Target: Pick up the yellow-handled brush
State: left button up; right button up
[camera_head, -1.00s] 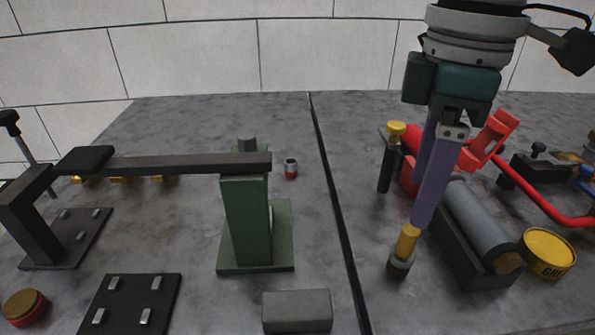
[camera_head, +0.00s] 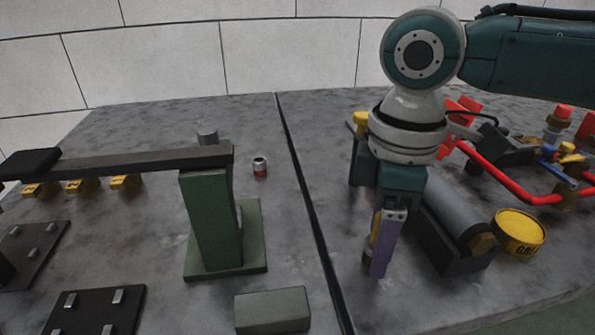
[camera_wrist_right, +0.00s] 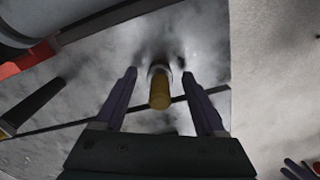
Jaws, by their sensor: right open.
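The yellow-handled brush (camera_head: 375,232) stands on the grey table, mostly hidden behind my right gripper in the head view. In the right wrist view its yellow handle (camera_wrist_right: 159,93) points toward the camera, with a grey collar and dark bristles beyond it. My right gripper (camera_head: 378,268) points down over the brush, its purple fingers low near the table. In the right wrist view the fingers (camera_wrist_right: 159,74) are open, one on each side of the handle, with gaps visible on both sides. My left gripper is not in view.
A grey cylinder in a dark cradle (camera_head: 449,245) lies close right of the gripper, with a yellow tin (camera_head: 519,233) beyond. A dark, yellow-topped object (camera_head: 361,121) stands behind. A green vise-like stand (camera_head: 210,225) and grey block (camera_head: 272,310) are left. Table between is clear.

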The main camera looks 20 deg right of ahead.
jog(key=shift+c, duration=0.2)
jog(key=c, duration=0.9)
grip_shut()
jog(key=shift+r, duration=0.15)
notch_tip(320, 180, up, 20)
jog(key=p, duration=0.3)
jog(key=shift+p, duration=0.35)
